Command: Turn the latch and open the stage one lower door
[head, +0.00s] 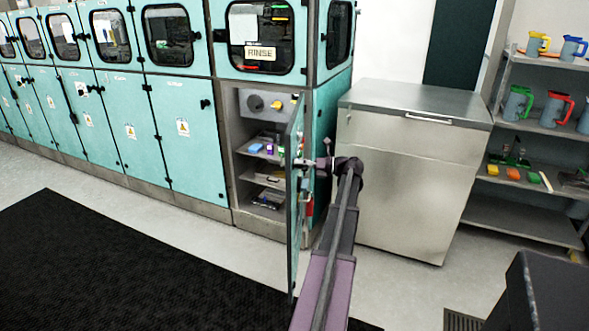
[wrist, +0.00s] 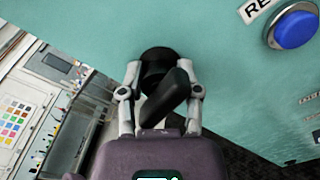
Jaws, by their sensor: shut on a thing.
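The stage one lower door (head: 294,200) is teal and stands swung open, seen nearly edge-on in the head view. Behind it, the lower compartment (head: 240,180) is exposed, with small items on its shelves. My gripper (head: 306,163) is at the door's outer side at about mid height. In the wrist view, my gripper (wrist: 164,85) has its two grey fingers on either side of the black latch (wrist: 174,98), which lies at a slant on the teal face. The fingers are shut on it. The exact contact is partly hidden by the latch and the gripper body.
A stainless cabinet (head: 405,180) stands close to the right of my arm. Shelves (head: 540,130) with jugs are at the far right. A black mat (head: 120,260) covers the floor at left. A blue button (wrist: 295,29) shows at the wrist view's top right.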

